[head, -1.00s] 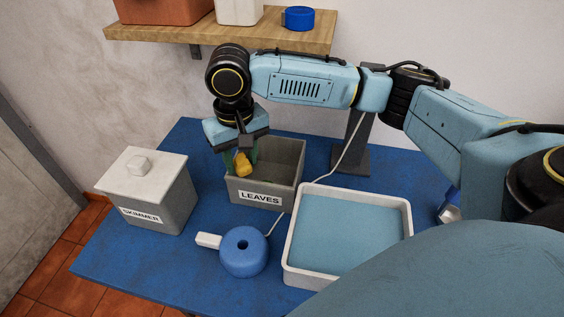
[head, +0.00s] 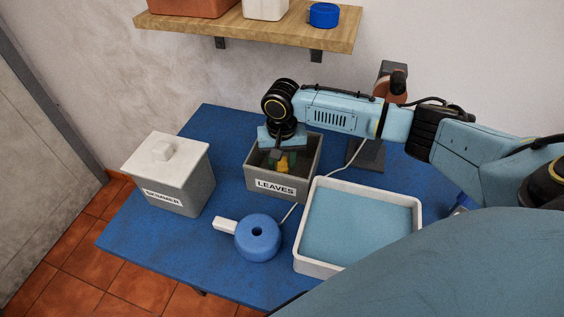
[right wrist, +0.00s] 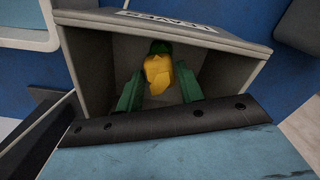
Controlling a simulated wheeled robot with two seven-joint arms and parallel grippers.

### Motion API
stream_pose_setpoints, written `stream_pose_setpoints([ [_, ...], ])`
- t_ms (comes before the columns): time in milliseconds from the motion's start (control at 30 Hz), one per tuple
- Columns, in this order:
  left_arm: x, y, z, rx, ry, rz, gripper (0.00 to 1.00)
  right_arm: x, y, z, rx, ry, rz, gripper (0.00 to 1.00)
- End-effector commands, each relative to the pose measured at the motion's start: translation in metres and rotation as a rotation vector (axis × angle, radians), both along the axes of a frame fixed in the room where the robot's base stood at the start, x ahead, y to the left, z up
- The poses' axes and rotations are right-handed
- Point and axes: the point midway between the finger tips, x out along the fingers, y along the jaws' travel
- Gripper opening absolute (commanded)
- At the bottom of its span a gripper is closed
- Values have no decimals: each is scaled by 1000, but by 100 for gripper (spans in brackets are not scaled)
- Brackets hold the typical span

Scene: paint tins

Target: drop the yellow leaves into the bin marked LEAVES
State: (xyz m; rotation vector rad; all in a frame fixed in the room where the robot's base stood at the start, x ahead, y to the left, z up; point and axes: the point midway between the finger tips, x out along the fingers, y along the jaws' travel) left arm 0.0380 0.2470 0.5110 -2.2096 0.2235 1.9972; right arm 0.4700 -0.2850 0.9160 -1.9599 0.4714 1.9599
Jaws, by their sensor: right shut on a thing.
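The yellow leaves (head: 283,162) are a small yellow clump inside the opening of the grey bin marked LEAVES (head: 290,190). My right gripper (head: 281,165) is shut on the clump, pointing down into the bin. In the right wrist view the leaves (right wrist: 158,74) lie between my green fingers, with the bin's walls (right wrist: 225,62) around them. A dark green piece (right wrist: 160,47) shows just beyond the leaves; I cannot tell what it is. The gap between the leaves and the bin's floor is unclear. My left gripper is not in view.
A lidded grey bin marked SKIMMER (head: 180,185) stands left on the blue table (head: 225,255). A blue round thing with a white handle (head: 258,237) sits in front. A white-rimmed tray of blue water (head: 416,225) is at right. A wooden shelf (head: 225,24) hangs behind.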

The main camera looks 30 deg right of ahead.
Motion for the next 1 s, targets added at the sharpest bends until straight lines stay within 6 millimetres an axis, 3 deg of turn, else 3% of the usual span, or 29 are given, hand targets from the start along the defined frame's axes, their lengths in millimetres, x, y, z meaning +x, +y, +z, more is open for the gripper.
stream_pose_setpoints([
  [833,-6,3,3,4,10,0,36,0,0,-17,0,-1,0,16],
  [867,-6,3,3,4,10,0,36,0,0,-18,0,-1,0,41],
  [1000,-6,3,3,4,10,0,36,0,0,-17,0,-1,0,59],
])
